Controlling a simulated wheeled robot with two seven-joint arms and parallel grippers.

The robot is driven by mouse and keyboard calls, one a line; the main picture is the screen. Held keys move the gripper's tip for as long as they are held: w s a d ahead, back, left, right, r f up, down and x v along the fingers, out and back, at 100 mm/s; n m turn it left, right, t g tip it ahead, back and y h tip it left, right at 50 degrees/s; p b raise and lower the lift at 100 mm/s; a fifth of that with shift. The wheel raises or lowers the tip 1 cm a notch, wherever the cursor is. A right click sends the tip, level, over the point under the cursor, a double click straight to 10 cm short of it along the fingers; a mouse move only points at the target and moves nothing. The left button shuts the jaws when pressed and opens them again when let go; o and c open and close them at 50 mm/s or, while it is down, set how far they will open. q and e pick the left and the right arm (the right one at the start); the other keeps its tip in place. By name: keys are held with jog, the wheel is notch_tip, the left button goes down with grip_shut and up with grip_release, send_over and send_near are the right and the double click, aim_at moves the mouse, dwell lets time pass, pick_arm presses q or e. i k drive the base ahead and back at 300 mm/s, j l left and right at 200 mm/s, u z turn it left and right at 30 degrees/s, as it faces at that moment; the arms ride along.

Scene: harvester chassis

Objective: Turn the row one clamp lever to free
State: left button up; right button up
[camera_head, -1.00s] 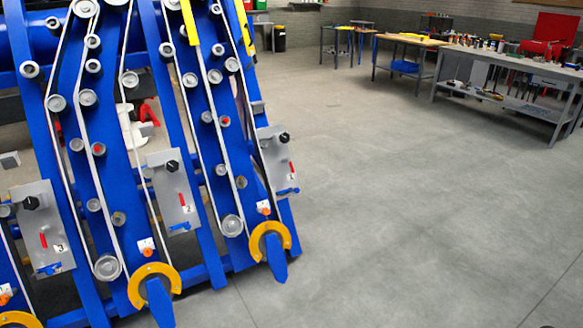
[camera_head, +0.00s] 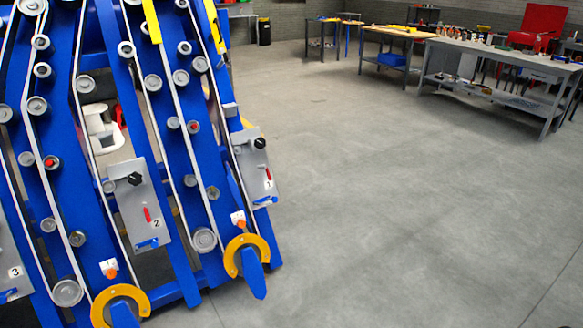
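The row one panel (camera_head: 251,170) is a grey plate marked "1" at the right side of the blue harvester chassis (camera_head: 178,230). It carries a black knob (camera_head: 259,143) at the top, a small red lever (camera_head: 267,173) and a blue handle (camera_head: 264,201) at the lower edge. I cannot tell for certain which of these is the clamp lever. Below it is an orange knob (camera_head: 241,224) with a white tag, above a yellow ring (camera_head: 233,262) around a blue pointed tip. Neither of my grippers shows in the head view.
The row two panel (camera_head: 140,205) stands left of row one, and the row three panel (camera_head: 9,265) is cut by the left edge. Open concrete floor (camera_head: 400,210) lies right of the chassis. Workbenches (camera_head: 500,62) stand at the back right.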

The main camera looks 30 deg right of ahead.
aim_at(266, 166)
jog(key=i+l+z, duration=0.2)
jog(key=i+l, duration=0.3)
jog(key=l, duration=0.15)
jog(key=i+l+z, duration=0.25)
jog(key=i+l, duration=0.3)
jog(key=i+l+z, duration=0.2)
jog(key=i+l, duration=0.35)
jog(key=i+l+z, duration=0.25)
jog(key=i+l, duration=0.15)
jog(key=i, duration=0.25)
